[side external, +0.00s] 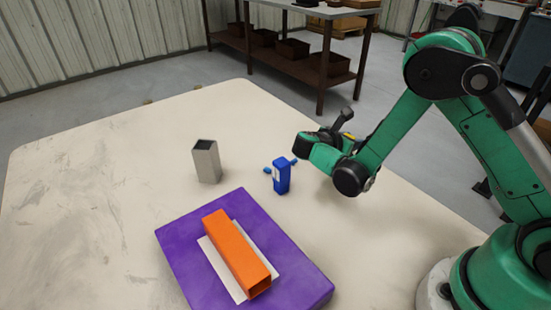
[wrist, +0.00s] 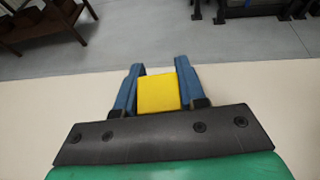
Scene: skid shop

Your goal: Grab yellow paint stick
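A yellow block-like thing, the yellow paint stick (wrist: 158,93), shows in the wrist view between the two blue fingers of my gripper (wrist: 160,70). It nearly fills the gap, but I cannot tell whether both fingers press on it. In the side external view my gripper (side external: 310,146) is low over the table, right of the blue box. A small yellow patch (side external: 348,137) shows just behind my wrist there, mostly hidden. The finger gap cannot be made out in that view.
A blue box (side external: 281,176) with small blue pieces beside it and a grey open-topped block (side external: 206,161) stand on the pale table (side external: 90,190). A purple slab (side external: 185,250) carries an orange bar (side external: 236,253) on a white strip. The table's left side is clear.

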